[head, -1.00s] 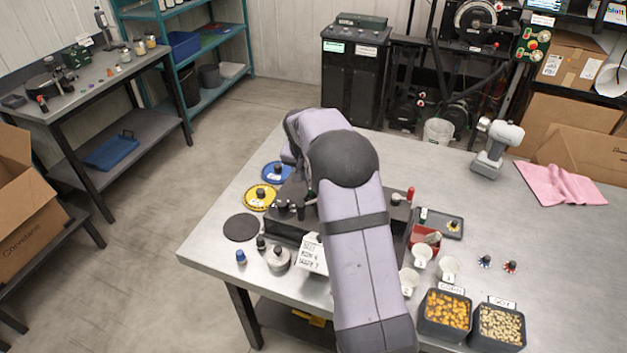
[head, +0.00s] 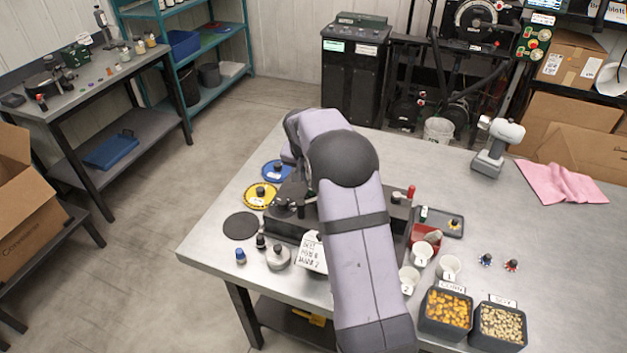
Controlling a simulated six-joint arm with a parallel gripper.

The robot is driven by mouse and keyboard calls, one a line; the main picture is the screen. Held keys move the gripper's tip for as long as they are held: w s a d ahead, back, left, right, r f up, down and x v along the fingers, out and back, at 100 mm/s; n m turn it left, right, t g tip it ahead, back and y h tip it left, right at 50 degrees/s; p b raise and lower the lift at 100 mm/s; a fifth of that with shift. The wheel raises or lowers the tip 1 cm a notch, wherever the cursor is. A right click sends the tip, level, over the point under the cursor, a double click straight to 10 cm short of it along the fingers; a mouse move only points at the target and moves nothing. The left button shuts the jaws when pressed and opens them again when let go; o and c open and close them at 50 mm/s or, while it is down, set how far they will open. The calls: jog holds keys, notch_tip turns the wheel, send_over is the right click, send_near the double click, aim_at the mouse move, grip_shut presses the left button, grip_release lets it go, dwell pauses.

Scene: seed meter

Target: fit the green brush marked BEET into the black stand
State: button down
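My arm fills the middle of the head view and covers much of the work area. The dark shape below its wrist seems to be my gripper (head: 291,193), over the back of a long black block (head: 287,229) on the bench. Its fingers blend into the dark parts there, so I cannot tell whether they hold anything. I cannot pick out a green brush or read BEET on one. The black stand is not clearly distinguishable from the block and the other dark parts. A white card (head: 311,254) with handwriting leans at the block's front.
Left of the block lie a blue disc (head: 277,171), a yellow disc (head: 261,195) and a black disc (head: 242,226). A blue-capped piece (head: 240,256) and a grey knobbed weight (head: 278,257) stand in front. White cups (head: 448,266) and seed bins (head: 446,312) are at right.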

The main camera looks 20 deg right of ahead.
jog(key=shift+f, duration=0.25)
jog(key=c, duration=1.4)
grip_release()
jog(key=shift+c, duration=0.2)
jog(key=shift+r, duration=0.15)
jog(key=shift+r+p, duration=1.95)
jog(key=shift+r, duration=0.95)
jog(key=shift+s, duration=0.1)
